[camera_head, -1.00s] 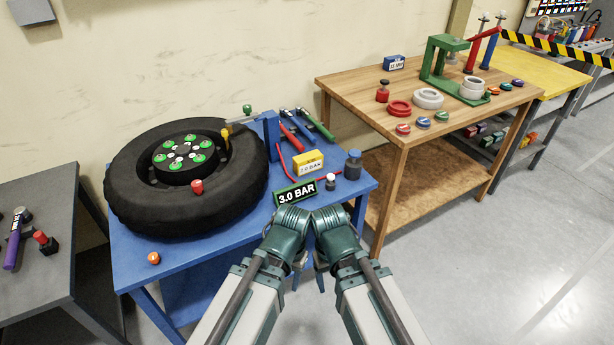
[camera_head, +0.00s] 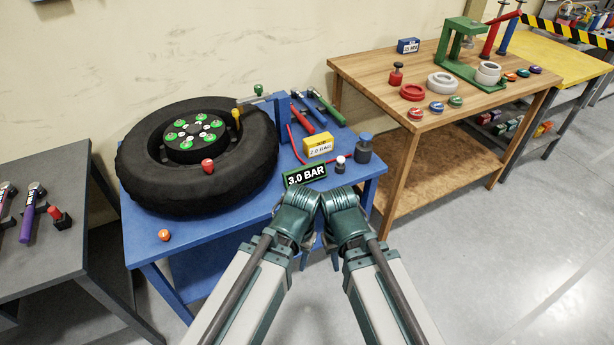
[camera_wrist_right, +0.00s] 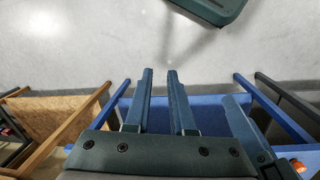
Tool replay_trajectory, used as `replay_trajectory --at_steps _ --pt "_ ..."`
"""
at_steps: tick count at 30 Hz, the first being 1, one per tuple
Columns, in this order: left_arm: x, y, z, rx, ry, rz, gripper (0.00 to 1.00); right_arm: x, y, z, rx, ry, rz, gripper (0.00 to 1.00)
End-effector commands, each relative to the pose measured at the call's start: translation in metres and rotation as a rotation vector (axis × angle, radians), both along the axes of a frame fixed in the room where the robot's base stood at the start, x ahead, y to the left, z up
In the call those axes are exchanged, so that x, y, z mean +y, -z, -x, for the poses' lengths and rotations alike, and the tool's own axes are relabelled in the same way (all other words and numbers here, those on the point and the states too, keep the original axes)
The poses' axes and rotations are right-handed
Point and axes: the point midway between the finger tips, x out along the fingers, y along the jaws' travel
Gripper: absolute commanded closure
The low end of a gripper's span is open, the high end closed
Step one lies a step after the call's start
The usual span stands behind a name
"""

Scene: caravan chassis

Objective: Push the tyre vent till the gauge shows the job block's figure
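The black tyre (camera_head: 140,185) lies flat on the blue bench (camera_head: 255,232), its hub facing up. A red knob (camera_head: 208,166) stands at the tyre's near side; I cannot tell for sure that it is the vent. The gauge display (camera_head: 305,175) reads 3.0 BAR. The yellow job block (camera_head: 318,146) behind it reads 2.0 BAR. My right gripper (camera_wrist_right: 159,75) shows two fingers with an empty gap. In the head view it is mostly hidden below its wrist, at the bench's front edge. My left gripper is mostly hidden beside it. Neither touches the tyre.
A white-topped plunger (camera_head: 340,164) and a blue-capped weight (camera_head: 364,148) stand right of the gauge. An orange knob (camera_head: 164,235) sits at the bench's near left corner. A wooden table (camera_head: 375,75) stands right, a grey table (camera_head: 55,250) left.

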Motion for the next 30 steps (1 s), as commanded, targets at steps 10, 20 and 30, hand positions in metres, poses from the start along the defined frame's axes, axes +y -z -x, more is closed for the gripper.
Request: replay_trajectory --at_steps 10,20,30 --pt "0.0000 0.0000 0.0000 0.000 0.000 0.000 0.50 0.0000 0.0000 0.0000 0.000 0.000 0.000 1.00" --pt "0.0000 0.0000 0.0000 0.000 0.000 0.000 0.50 0.0000 0.0000 0.0000 0.000 0.000 0.000 1.00" --pt "0.0000 0.0000 0.0000 0.000 0.000 0.000 0.50 0.0000 0.0000 0.0000 0.000 0.000 0.000 1.00"
